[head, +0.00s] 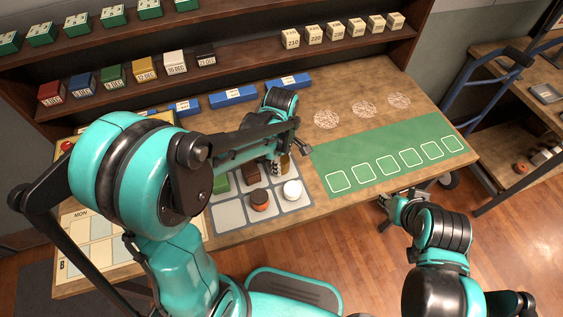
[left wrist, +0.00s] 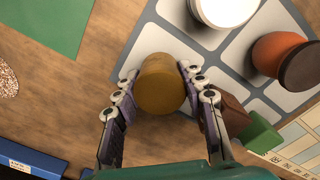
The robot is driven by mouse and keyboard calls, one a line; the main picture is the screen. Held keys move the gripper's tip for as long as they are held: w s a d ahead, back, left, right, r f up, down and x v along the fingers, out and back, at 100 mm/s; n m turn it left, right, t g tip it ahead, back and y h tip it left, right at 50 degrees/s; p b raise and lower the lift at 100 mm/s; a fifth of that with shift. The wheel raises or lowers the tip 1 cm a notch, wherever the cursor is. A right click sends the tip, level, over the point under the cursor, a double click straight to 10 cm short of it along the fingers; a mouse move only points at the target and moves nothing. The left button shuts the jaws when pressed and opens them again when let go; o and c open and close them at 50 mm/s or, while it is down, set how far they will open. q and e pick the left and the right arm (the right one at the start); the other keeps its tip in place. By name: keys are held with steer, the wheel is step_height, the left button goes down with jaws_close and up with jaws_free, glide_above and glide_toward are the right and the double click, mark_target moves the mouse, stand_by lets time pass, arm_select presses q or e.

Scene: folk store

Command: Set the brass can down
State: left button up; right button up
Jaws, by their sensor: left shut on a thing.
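The brass can (left wrist: 161,84) is a round, dull gold cylinder between the fingers of my left gripper (left wrist: 155,88), which is shut on it. In the left wrist view it covers part of an edge cell of the grey mat (left wrist: 225,55) with pale squares. I cannot tell whether its base touches the mat. In the head view the can (head: 285,163) is partly hidden by my left gripper (head: 280,164), over the mat's far right part (head: 226,216). My right gripper (head: 390,205) looks open and empty off the table's front edge.
On the mat stand a white piece (head: 292,189), an orange-and-dark piece (head: 259,200), a brown block (head: 251,172) and a green block (head: 221,183). A green mat (head: 345,155) with white outlined squares lies clear to the right. Blue blocks (head: 232,97) line the back.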

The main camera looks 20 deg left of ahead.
arm_select(q)
steer(key=shift+f, duration=0.2)
steer(key=o, duration=1.3)
steer(key=shift+c, duration=0.2)
steer(key=shift+r, duration=0.1)
steer(key=shift+r, duration=0.1)
